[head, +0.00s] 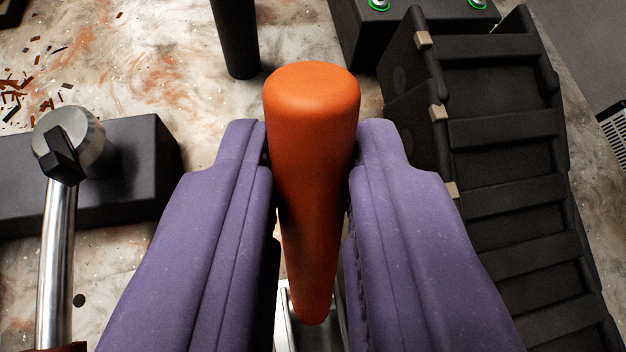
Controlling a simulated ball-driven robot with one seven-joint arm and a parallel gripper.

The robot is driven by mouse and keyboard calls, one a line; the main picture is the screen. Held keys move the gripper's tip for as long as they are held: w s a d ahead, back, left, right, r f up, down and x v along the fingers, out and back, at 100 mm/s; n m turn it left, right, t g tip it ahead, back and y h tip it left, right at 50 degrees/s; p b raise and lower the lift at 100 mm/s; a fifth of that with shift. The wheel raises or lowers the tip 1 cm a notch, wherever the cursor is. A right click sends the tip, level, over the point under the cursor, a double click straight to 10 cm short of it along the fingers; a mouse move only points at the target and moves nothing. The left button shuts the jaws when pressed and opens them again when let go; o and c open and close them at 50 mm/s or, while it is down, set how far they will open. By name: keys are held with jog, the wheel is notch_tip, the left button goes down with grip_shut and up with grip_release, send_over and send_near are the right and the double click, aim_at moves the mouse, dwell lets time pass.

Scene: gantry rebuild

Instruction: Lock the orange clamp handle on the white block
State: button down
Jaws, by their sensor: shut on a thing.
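The orange clamp handle (312,110) stands in the middle of the head view, its thick rounded end toward me and its narrow end running down the picture. My gripper (311,165), with two purple fingers, is shut on the handle, one finger on each side. A bit of pale metal shows below the handle's narrow end, between the fingers. The white block cannot be made out; the fingers and handle cover most of that area.
A black slatted rack (510,170) stands close on the right. On the left is a black block (130,165) with a metal lever (58,250). A dark post (236,40) stands behind the handle. Dark chips (15,95) lie on the stained surface at the upper left.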

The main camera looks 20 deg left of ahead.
jog(key=shift+f, duration=0.1)
jog(key=c, duration=1)
grip_release()
jog(key=shift+s+d, duration=0.1)
jog(key=p+v, duration=0.2)
jog(key=v, duration=0.5)
jog(key=shift+s+d+r, duration=0.1)
jog(key=shift+s+r, duration=0.15)
